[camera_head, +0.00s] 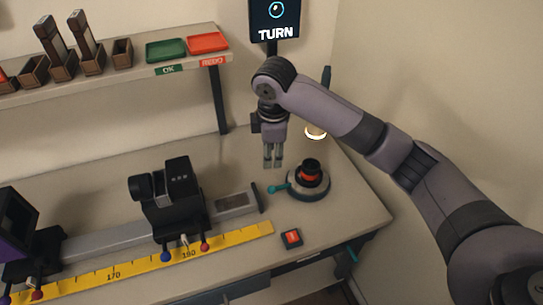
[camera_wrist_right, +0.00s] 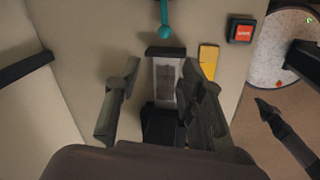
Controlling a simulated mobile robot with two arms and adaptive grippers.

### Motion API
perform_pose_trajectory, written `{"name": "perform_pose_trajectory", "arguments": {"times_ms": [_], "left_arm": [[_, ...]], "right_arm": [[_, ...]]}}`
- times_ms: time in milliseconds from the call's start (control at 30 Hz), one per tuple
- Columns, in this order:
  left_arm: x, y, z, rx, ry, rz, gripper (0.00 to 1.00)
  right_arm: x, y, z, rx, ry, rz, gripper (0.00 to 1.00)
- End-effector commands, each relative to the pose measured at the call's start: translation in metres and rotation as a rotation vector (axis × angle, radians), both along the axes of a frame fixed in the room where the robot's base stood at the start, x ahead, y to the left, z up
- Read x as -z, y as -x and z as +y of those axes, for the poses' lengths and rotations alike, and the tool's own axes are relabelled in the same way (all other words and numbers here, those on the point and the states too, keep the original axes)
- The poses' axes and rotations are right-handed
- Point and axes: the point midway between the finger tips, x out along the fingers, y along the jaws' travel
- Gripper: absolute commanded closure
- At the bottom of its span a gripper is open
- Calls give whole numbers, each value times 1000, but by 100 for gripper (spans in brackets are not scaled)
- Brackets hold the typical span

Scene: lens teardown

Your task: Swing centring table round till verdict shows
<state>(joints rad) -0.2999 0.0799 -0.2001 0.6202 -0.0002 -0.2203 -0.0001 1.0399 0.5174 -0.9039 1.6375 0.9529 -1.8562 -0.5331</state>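The centring table (camera_head: 308,192) is a round grey base near the right end of the bench. A black lens part with an orange-red band (camera_head: 310,170) stands upright on it. Its teal handle (camera_head: 279,188) points left; the handle also shows at the top of the right wrist view (camera_wrist_right: 165,32). The display (camera_head: 275,18) reads "TURN" below a ring symbol. My right gripper (camera_head: 273,163) hangs fingers-down, above and behind the handle, apart from it. In the right wrist view the fingers (camera_wrist_right: 163,100) are spread with nothing between them. My left gripper is out of view.
A rail with a black carriage (camera_head: 178,200) and a yellow scale (camera_head: 130,268) lies left of the table. A red-topped button box (camera_head: 291,239) sits in front. Green OK (camera_head: 166,50) and red REDO (camera_head: 207,42) trays stand on the shelf. A lit ring lamp (camera_head: 316,132) is behind.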

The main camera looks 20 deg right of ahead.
Motion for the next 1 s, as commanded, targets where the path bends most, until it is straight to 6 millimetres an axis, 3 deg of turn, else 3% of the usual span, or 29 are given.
{"name": "perform_pose_trajectory", "arguments": {"times_ms": [167, 500, 600, 867, 1000], "left_arm": [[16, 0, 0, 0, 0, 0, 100], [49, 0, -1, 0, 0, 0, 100], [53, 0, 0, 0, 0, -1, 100], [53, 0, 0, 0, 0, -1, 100], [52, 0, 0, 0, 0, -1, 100]], "right_arm": [[23, -13, -2, 279, -51, -33, 78], [72, -52, -12, 1123, -261, -130, 100], [79, -59, -15, 1274, -307, -144, 100], [90, -66, -17, 1397, -343, -152, 100], [111, -72, -17, 1395, -340, -151, 100]]}}
